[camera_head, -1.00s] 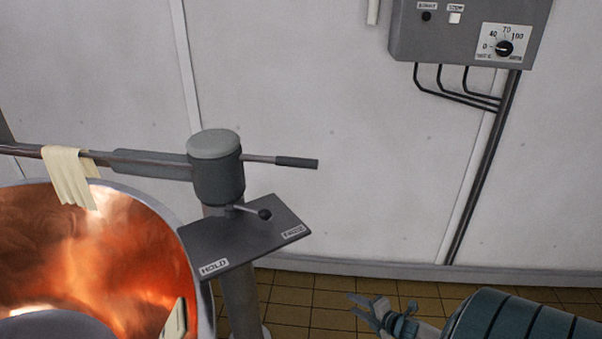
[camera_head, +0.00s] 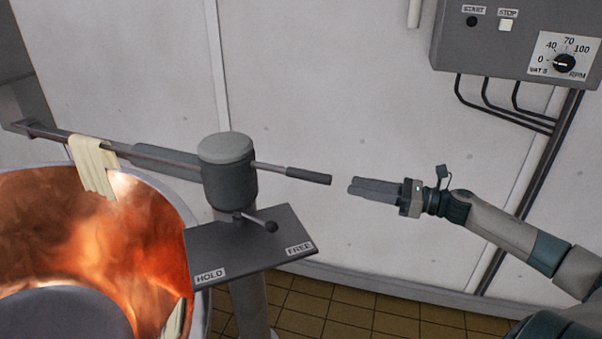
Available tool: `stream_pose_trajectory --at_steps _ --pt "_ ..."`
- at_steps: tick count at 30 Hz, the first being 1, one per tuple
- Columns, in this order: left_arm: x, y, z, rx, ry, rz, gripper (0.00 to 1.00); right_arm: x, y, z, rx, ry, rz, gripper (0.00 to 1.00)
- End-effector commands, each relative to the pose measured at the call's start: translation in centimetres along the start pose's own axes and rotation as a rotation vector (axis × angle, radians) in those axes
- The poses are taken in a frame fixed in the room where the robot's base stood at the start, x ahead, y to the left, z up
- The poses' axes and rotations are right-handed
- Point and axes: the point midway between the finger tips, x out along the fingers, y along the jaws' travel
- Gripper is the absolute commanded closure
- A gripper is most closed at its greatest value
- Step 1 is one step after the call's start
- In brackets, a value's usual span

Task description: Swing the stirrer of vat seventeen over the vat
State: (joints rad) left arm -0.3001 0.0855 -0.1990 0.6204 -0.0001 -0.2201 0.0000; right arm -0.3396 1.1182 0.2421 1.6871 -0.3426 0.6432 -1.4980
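The stirrer's grey pivot head (camera_head: 229,175) stands on a post right of the copper vat (camera_head: 130,235). Its long arm (camera_head: 165,160) reaches left along the vat's far rim. A short bar with a dark handle (camera_head: 308,175) sticks out to the right. My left gripper is out of view.
A grey control box (camera_head: 500,45) with START, STOP and an RPM dial hangs on the wall at upper right; its vat label is too small to read surely. Cables run down from it. A pale cloth (camera_head: 94,165) hangs over the stirrer arm. Tiled floor (camera_head: 370,315) lies below.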

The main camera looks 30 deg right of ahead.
Motion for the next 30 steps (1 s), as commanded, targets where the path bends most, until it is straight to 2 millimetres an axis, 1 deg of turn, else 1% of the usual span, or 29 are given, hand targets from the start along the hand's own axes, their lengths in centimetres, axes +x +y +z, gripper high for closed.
stream_pose_trajectory --at_steps 6,14,23,30 --pt "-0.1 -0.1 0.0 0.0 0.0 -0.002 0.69 0.1 -0.1 0.0 0.003 -0.001 -0.002 0.64" --pt "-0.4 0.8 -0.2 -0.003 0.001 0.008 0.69 1.4 -0.1 0.1 0.003 -0.003 -0.003 0.64" --pt "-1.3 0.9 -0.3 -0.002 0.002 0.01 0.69 4.1 -0.1 0.2 0.003 -0.003 -0.003 0.64" --pt "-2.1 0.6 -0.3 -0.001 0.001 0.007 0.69 6.5 -0.1 0.3 0.004 -0.003 -0.004 0.64"
